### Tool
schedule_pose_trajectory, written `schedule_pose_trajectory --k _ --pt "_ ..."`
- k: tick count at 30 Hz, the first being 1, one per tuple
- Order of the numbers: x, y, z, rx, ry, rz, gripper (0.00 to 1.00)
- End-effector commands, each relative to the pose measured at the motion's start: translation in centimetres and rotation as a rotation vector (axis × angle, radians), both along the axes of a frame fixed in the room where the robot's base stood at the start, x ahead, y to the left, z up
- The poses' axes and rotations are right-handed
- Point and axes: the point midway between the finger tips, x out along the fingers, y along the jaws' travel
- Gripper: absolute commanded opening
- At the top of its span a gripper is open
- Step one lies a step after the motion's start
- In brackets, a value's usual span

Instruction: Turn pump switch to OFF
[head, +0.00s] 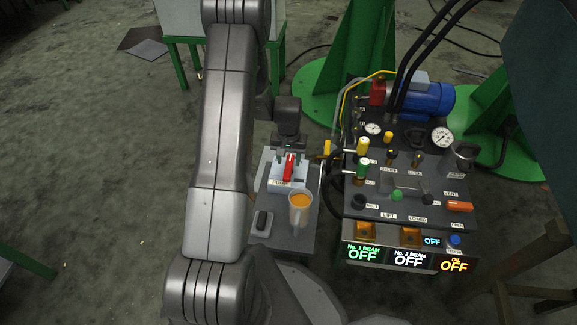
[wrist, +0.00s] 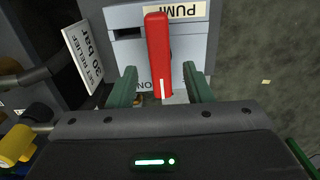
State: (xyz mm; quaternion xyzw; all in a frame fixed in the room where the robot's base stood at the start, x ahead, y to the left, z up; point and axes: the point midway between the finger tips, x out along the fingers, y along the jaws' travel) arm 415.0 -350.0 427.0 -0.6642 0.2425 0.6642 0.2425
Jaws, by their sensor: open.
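The pump switch is a red lever handle (head: 288,167) on a light grey box (head: 283,187) labelled PUMP, on the small table in the head view. In the wrist view the red handle (wrist: 159,50) points along the picture's vertical, its white-marked end near an ON label, partly hidden. My gripper (wrist: 160,88) is open, with one green finger on each side of the handle's lower end. Small gaps seem to show between the fingers and the handle. In the head view my gripper is over the box, its fingers hard to make out.
A mug with orange liquid (head: 300,208) and a dark handheld object (head: 262,222) stand close by on the table. The pump unit (head: 405,195) with valves, gauges and hoses is at the right. Its displays (head: 363,254) read OFF. A SET RELIEF sign (wrist: 84,52) is left of the box.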

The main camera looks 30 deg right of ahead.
Motion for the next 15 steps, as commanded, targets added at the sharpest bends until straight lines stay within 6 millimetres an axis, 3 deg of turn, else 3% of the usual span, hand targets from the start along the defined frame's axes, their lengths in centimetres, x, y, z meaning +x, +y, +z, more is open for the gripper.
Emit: schedule_pose_trajectory --k 1,6,15 --pt "0.0 0.0 -1.0 0.001 0.002 0.0 0.45" --pt "0.0 0.0 -2.5 0.001 0.001 0.0 0.45" --pt "0.0 0.0 -2.8 0.0 0.0 0.0 0.45"
